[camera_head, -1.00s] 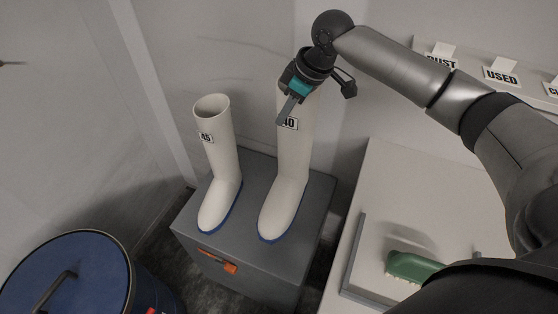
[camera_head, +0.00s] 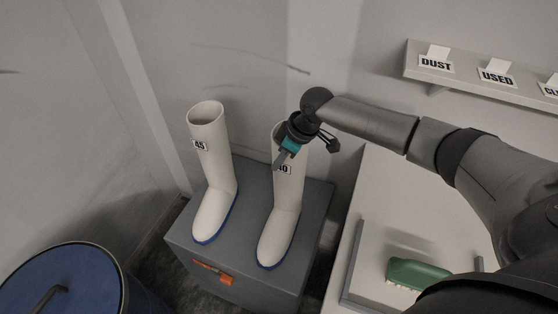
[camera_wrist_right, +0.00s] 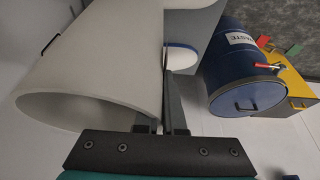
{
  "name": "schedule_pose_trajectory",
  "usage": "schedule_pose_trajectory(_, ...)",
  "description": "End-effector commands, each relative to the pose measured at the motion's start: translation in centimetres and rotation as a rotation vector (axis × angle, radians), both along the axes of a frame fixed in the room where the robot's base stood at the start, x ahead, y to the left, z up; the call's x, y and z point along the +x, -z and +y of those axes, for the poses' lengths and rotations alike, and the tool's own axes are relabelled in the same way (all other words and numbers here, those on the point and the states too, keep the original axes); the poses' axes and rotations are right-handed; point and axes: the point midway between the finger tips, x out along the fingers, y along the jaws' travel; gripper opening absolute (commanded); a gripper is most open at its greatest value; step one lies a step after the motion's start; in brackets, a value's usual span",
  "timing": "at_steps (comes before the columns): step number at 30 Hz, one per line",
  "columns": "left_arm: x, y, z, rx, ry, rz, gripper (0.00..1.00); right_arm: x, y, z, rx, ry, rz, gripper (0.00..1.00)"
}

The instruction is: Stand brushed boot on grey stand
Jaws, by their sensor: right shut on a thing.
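A white boot with a blue sole and a label ending in 0 (camera_head: 283,205) is upright at the right of the grey stand (camera_head: 318,205). Its sole is on or very close to the stand's top; contact cannot be told. My right gripper (camera_head: 284,155) is at the top of its shaft, shut on the wall near the rim. In the right wrist view the open shaft (camera_wrist_right: 95,65) fills the left side, beside the fingers (camera_wrist_right: 167,105). A second white boot, labelled 45 (camera_head: 212,165), stands upright to its left on the same stand. My left gripper is not in view.
A blue drum (camera_head: 90,275) stands at the front left; it reads as waste in the wrist view (camera_wrist_right: 238,70). A green brush (camera_head: 415,272) lies in a tray on the bench (camera_head: 385,190) at right. A shelf (camera_head: 460,85) carries DUST and USED cards.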

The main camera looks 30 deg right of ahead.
Motion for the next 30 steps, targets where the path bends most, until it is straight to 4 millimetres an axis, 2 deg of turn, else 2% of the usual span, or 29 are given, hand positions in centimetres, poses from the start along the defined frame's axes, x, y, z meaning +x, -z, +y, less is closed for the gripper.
schedule_pose_trajectory(8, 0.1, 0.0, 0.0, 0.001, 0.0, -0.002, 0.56, 0.2, -0.2, 0.0, 0.003, 0.001, -0.007, 0.0)
schedule_pose_trajectory(9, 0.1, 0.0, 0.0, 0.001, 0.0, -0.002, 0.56, 0.0, 0.1, 0.0, 0.0, 0.001, -0.001, 0.07)
schedule_pose_trajectory(17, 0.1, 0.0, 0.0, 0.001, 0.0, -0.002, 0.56, 0.0, 0.1, 0.0, 0.0, 0.001, -0.001, 0.36)
schedule_pose_trajectory(25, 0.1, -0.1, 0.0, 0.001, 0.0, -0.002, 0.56, 0.1, -0.1, 0.0, 0.0, 0.0, -0.001, 0.36)
schedule_pose_trajectory(30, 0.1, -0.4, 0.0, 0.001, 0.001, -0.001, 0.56, -0.3, -1.6, -0.5, -0.001, 0.002, -0.002, 0.36)
